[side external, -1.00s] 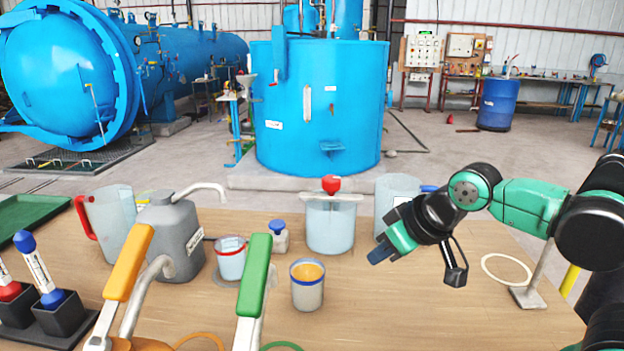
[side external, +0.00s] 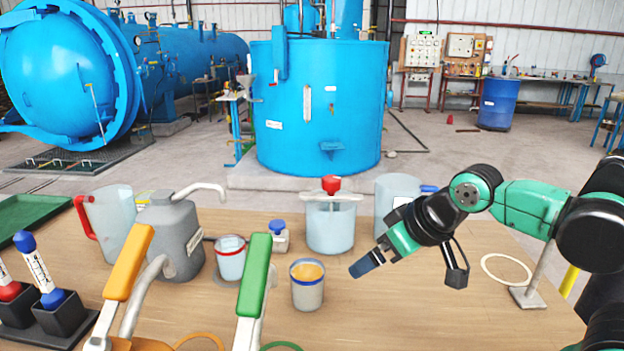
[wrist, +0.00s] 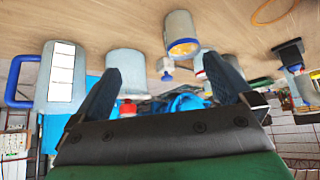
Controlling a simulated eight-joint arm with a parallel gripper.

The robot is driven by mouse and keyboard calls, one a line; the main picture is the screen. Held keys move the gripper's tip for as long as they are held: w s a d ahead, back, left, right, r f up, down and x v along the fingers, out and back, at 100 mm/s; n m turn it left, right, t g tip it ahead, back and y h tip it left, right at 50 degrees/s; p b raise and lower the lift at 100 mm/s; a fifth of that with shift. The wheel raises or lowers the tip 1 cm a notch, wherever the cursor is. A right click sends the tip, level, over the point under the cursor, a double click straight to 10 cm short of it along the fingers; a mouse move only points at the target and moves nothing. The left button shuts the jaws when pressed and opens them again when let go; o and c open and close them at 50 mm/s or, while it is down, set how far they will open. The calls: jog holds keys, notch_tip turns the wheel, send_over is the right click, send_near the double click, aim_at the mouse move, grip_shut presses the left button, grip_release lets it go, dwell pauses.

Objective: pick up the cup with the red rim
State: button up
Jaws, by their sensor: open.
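The cup with the red rim (side external: 231,263) is a small pale cup standing upright on the table, left of the blue-rimmed cup (side external: 307,292), which has orange contents. My gripper (side external: 362,266) is right of both cups, above the table and touching neither. In the wrist view my gripper (wrist: 162,66) shows two dark fingers spread apart with nothing held between them. The blue-rimmed cup (wrist: 180,28) shows upside down there, beyond the fingertips. A pale object with a red edge (wrist: 198,64), probably the red-rimmed cup, is partly hidden by the right finger.
A small blue-capped bottle (side external: 280,238) and a red-knobbed clear vessel (side external: 330,225) stand behind the cups. A grey can (side external: 172,240) is close left of the red-rimmed cup. Orange and green handles (side external: 254,275) rise in front.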

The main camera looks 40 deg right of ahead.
jog(key=w+a+r+m+y, duration=0.2)
jog(key=w+a+m, duration=0.1)
jog(key=w+m, duration=0.3)
jog(key=m+t+y, duration=0.2)
jog(key=m+y, duration=0.6)
jog(key=m, duration=1.3)
send_over(243, 259)
jog(key=s+d, duration=0.1)
jog(key=d, duration=0.1)
notch_tip(243, 259, down, 7)
notch_tip(243, 259, down, 4)
jog(key=shift+d+f, duration=0.15)
jog(key=shift+f, duration=0.1)
notch_tip(243, 259, down, 2)
jog(key=shift+f, duration=0.2)
jog(key=shift+x, duration=1.5)
jog(key=shift+r, duration=0.1)
jog(key=c, duration=1.5)
jog(key=shift+o, duration=0.2)
jog(key=shift+r, duration=0.1)
